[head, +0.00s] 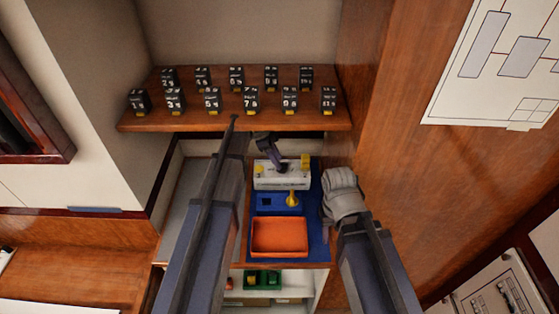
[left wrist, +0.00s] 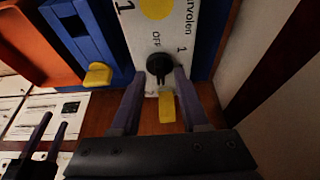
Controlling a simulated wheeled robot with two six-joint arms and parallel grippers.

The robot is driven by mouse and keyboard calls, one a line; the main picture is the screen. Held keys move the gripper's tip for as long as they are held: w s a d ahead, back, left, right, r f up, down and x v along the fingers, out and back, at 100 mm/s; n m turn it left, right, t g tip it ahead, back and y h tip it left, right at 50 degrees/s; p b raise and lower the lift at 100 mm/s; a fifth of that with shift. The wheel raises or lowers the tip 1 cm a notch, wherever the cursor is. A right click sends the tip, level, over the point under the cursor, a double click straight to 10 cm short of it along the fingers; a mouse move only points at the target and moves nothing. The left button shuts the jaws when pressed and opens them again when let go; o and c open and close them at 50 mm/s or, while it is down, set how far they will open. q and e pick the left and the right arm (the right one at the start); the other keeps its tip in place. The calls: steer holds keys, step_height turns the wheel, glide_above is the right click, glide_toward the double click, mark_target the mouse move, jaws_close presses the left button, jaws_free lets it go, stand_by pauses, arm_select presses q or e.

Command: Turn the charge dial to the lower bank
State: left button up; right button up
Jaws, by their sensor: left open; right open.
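The charge dial is a black round knob (left wrist: 159,66) on a white panel (left wrist: 135,30) marked OFF and 1. In the head view the white panel (head: 268,180) stands at the back of the blue board; my gripper partly hides the dial there. My left gripper (head: 283,166) is at the panel. In the left wrist view its open fingers (left wrist: 158,78) point at the dial, one to each side; I cannot tell if they touch it. A yellow block (left wrist: 167,107) shows between the fingers. My right gripper (head: 338,190) is open beside the board's right edge, away from the dial.
A blue block with a yellow knob (head: 292,199) and an orange tray (head: 279,237) lie in front of the panel. A wooden shelf (head: 225,122) with several black numbered blocks is above. A wooden wall (head: 400,140) stands close on the right.

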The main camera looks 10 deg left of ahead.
arm_select(q)
steer(key=shift+w+d+f+b, duration=0.1)
steer(key=shift+d+f+b, duration=0.4)
steer(key=shift+f+b, duration=0.1)
steer(key=shift+c, duration=0.2)
jaws_close()
